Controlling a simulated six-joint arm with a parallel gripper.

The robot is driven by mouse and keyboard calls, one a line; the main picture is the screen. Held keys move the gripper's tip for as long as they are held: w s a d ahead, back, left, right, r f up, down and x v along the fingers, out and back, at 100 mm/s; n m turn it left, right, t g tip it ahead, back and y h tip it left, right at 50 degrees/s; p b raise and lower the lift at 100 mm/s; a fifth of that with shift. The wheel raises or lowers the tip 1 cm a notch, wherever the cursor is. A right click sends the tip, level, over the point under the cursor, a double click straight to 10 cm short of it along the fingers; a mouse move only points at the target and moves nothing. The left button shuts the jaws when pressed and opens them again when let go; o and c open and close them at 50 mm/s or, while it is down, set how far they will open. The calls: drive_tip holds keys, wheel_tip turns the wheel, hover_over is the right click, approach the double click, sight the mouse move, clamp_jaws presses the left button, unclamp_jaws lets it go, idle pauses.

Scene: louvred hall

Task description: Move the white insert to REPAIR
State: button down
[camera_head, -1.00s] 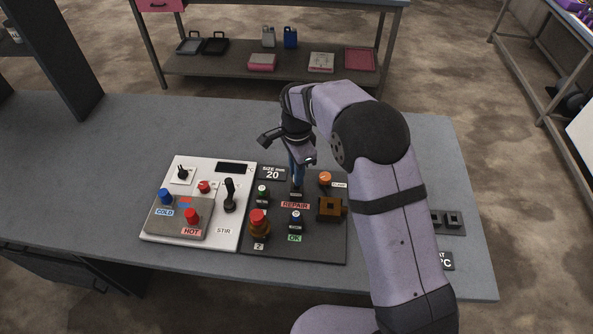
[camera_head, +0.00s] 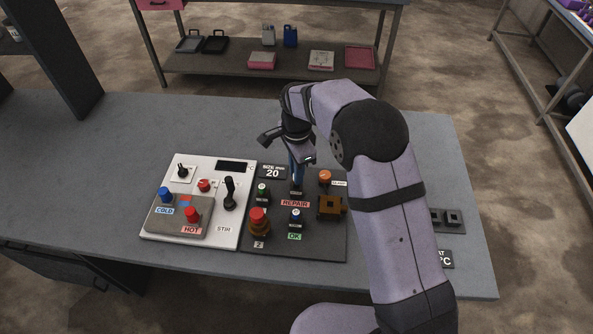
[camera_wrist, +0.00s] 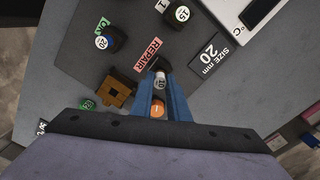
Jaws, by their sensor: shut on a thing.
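My gripper (camera_head: 297,186) points down over the dark panel, just behind the red REPAIR label (camera_head: 295,203). Its blue fingers (camera_wrist: 160,92) are shut on the white insert (camera_wrist: 160,78), whose pale top shows between them in the wrist view. The fingertips are right at the dark holder behind the label. I cannot tell whether the insert is fully seated there. The REPAIR label also shows in the wrist view (camera_wrist: 148,55). A blue-topped insert (camera_head: 296,214) stands at the green OK label (camera_head: 294,237). A green-topped one (camera_head: 262,190) stands to the left.
A brown block with a square hole (camera_head: 330,207) and an orange knob (camera_head: 325,177) stand right of the REPAIR place. A red-topped piece (camera_head: 258,219) is front left. The SIZE 20 sign (camera_head: 272,171) is behind left. A white panel with a STIR lever (camera_head: 229,192) adjoins on the left.

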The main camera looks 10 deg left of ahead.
drive_tip(key=shift+f, duration=0.2)
drive_tip(key=shift+f+b, duration=0.5)
drive_tip(key=shift+f, duration=0.25)
drive_tip(key=shift+r, duration=0.1)
drive_tip(key=c, duration=1.6)
unclamp_jaws()
drive_tip(key=shift+r, duration=0.1)
drive_tip(key=shift+r+p, duration=2)
drive_tip(key=shift+r, duration=0.45)
